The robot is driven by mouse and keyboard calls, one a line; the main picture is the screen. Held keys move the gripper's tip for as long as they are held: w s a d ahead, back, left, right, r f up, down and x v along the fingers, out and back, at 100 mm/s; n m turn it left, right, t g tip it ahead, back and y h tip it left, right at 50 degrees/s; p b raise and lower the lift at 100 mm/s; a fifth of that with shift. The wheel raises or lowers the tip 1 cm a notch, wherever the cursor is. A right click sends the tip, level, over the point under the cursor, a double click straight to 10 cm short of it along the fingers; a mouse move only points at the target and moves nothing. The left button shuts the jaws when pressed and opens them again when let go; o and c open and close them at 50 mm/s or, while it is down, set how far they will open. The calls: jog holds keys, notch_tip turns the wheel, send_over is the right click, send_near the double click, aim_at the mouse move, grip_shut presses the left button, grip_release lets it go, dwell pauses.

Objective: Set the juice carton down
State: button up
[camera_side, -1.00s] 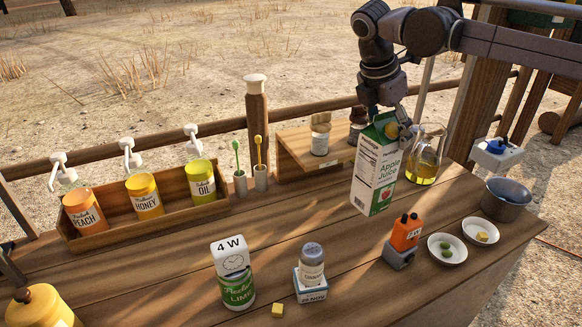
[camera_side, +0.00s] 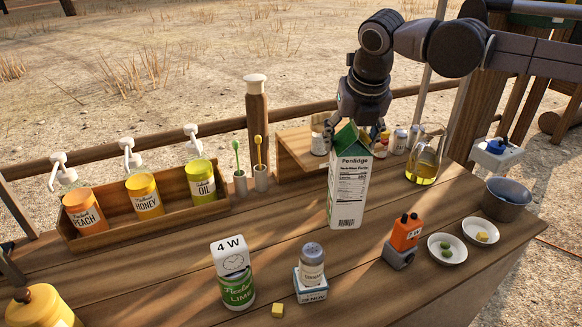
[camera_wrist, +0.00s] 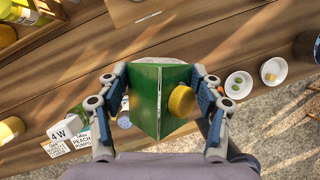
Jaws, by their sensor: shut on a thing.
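The juice carton (camera_side: 349,190) is white with a green gabled top and stands upright near the middle of the wooden table. Its nutrition panel faces the side camera. My gripper (camera_side: 352,125) is above and behind the carton and holds it near its top. In the wrist view the carton's green top (camera_wrist: 147,95) with a yellow cap sits between the two fingers of my gripper (camera_wrist: 160,100). The carton's base looks at or very near the tabletop; I cannot tell whether it touches.
A glass jug (camera_side: 424,160) of yellow liquid stands right of the carton. A wooden riser (camera_side: 296,150) with small jars is behind it. An orange device (camera_side: 404,236) and two small plates (camera_side: 447,248) are at front right. A lime can (camera_side: 236,288) is at front left.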

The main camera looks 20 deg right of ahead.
aim_at(346, 176)
jog(key=shift+f, duration=4.45)
jog(key=o, duration=1.8)
